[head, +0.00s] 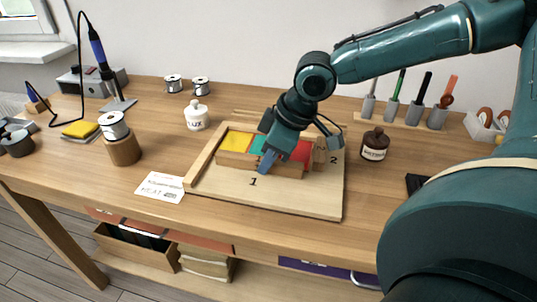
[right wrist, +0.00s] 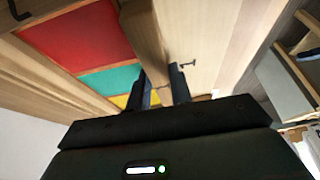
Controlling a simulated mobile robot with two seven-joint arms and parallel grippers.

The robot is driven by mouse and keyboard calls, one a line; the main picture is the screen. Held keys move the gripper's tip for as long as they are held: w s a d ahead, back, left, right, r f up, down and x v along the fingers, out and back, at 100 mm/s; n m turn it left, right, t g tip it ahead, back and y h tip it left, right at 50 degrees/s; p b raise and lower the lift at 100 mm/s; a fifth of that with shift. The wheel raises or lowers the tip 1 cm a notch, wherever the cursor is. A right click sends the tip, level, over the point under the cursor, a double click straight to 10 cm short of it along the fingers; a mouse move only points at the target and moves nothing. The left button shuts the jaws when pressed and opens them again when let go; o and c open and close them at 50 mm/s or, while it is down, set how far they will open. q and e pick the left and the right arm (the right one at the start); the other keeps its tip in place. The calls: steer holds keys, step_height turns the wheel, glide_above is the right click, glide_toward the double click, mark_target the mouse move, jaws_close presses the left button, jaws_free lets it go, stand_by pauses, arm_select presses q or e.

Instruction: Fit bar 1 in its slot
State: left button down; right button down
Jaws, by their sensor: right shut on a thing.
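A light wooden board (head: 310,200) lies on the workbench with yellow (head: 237,140), green and red (head: 301,151) panels in it. The digits 1 and 2 are printed at its front and right. My right gripper (head: 267,161) is shut on a plain wooden bar, bar 1 (head: 288,170), which lies lengthwise along the front side of the panels, behind the digit 1. The right wrist view shows the bar (right wrist: 146,35) between the fingers (right wrist: 163,84), beside the panels. I cannot tell whether the bar sits in its slot or just above it. My left gripper is out of view.
A printed card (head: 161,187) lies left of the board. A white jar (head: 197,116) stands behind it, and a brown bottle (head: 374,145) stands to its right. A solder spool on a wooden block (head: 123,149) is further left. The bench front is mostly clear.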

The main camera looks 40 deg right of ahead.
steer(key=shift+s+f, duration=0.1)
steer(key=shift+f, duration=0.1)
stand_by(0.7)
steer(key=c, duration=1.2)
jaws_free()
steer(key=o, duration=0.5)
steer(key=shift+c, duration=0.2)
